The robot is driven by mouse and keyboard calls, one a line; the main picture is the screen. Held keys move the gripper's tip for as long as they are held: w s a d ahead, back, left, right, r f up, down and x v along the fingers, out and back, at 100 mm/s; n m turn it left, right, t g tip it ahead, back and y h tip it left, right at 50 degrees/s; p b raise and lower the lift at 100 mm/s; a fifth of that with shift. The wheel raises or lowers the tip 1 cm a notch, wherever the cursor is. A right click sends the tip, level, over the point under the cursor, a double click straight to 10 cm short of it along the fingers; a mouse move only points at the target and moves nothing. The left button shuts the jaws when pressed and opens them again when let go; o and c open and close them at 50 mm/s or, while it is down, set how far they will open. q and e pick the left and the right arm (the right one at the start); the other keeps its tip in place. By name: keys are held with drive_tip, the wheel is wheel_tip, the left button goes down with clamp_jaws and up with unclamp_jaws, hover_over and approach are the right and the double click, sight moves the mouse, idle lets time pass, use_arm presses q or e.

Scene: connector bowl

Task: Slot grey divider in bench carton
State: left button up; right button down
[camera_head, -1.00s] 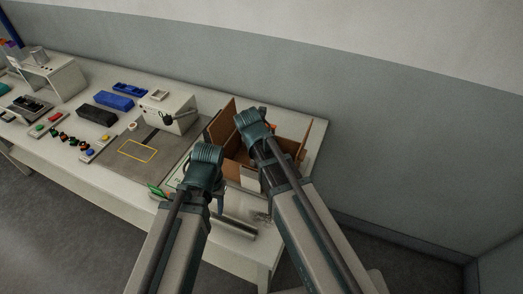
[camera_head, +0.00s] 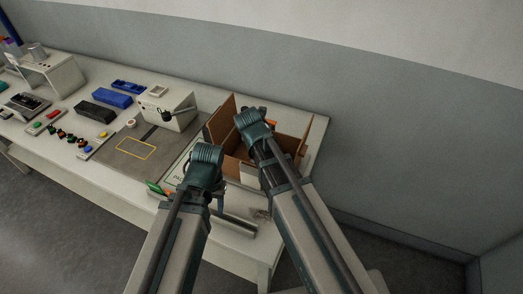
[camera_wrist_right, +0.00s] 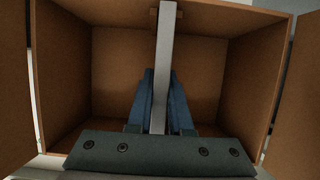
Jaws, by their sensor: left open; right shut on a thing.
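The open brown carton (camera_head: 221,118) stands at the right end of the bench with its flaps up. In the right wrist view its inner walls (camera_wrist_right: 95,55) surround the grey divider (camera_wrist_right: 163,55), a thin strip seen nearly edge-on. My right gripper (camera_wrist_right: 160,85) is shut on the divider, one blue finger on each side, over the carton's inside. The divider's far end lies close to the far wall; whether it sits in a slot there I cannot tell. In the head view my right arm hides much of the carton. My left gripper (camera_head: 218,198) is open in front of the carton.
A grey mat with a yellow outline (camera_head: 136,149) lies left of the carton, with a white device (camera_head: 168,108) behind it. Blue bins (camera_head: 112,99) and several coloured parts are farther left. A grey bar (camera_head: 236,224) lies near the front edge. The wall is behind.

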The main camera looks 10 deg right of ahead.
use_arm(q)
drive_tip(key=shift+f+b, duration=0.65)
drive_tip(key=shift+f, duration=0.05)
use_arm(e)
drive_tip(key=shift+f, duration=0.7)
use_arm(q)
drive_tip(key=shift+r, duration=0.1)
use_arm(e)
drive_tip(key=c, duration=0.8)
unclamp_jaws()
drive_tip(key=shift+o, duration=0.2)
use_arm(q)
drive_tip(key=shift+r, duration=0.1)
use_arm(e)
drive_tip(key=shift+r, duration=0.15)
drive_tip(key=p+v, duration=1.3)
drive_tip(key=shift+s+r, duration=0.1)
drive_tip(key=shift+r, duration=0.25)
use_arm(q)
wheel_tip(320, 180, up, 12)
drive_tip(key=shift+r, duration=0.25)
use_arm(e)
drive_tip(key=shift+f, duration=0.1)
